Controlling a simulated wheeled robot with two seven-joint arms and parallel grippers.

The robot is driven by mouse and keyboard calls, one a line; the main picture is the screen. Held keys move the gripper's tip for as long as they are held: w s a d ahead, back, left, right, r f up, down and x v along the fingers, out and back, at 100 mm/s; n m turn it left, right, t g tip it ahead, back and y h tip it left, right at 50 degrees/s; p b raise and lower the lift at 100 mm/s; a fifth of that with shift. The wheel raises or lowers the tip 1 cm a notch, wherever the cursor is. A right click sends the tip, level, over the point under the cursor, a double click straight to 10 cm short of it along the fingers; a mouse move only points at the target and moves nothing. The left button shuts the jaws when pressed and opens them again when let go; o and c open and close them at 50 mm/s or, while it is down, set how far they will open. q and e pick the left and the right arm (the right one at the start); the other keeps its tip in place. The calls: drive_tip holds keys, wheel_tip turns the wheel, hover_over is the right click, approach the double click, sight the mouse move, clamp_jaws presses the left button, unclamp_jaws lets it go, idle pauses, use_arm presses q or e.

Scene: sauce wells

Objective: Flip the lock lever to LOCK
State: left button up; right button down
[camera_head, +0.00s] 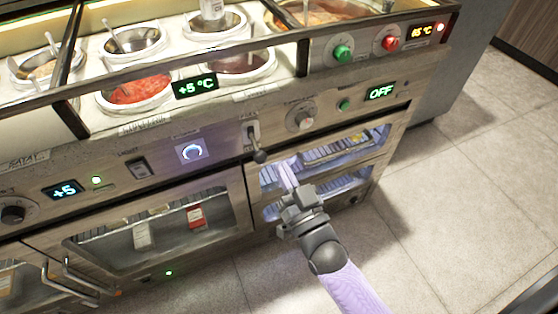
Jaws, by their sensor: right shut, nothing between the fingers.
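The lock lever (256,143) is a small dark handle on a light plate in the front panel, between the blue-lit round button and a grey knob. It hangs downward with its dark knob end at the bottom. The small lettering by it is too small to read. My right gripper (286,166) is shut and empty. Its fingertips are just below and to the right of the lever's end; whether they touch it I cannot tell. My left gripper is not in view.
The blue-lit button (191,151) and a rocker switch (138,168) are left of the lever. A grey knob (300,119) and a green OFF display (381,93) are to its right. Glass doors (160,228) lie below. Sauce wells (133,92) sit above. Floor at right is clear.

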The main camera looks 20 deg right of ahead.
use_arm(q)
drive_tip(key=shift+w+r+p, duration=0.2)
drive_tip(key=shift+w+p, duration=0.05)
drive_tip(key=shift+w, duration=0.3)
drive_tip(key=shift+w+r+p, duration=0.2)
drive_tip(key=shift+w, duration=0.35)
use_arm(e)
drive_tip(key=f+v, duration=0.1)
drive_tip(key=v, duration=0.5)
drive_tip(key=shift+s, duration=0.15)
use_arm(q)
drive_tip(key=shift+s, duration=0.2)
use_arm(e)
drive_tip(key=shift+f, duration=0.1)
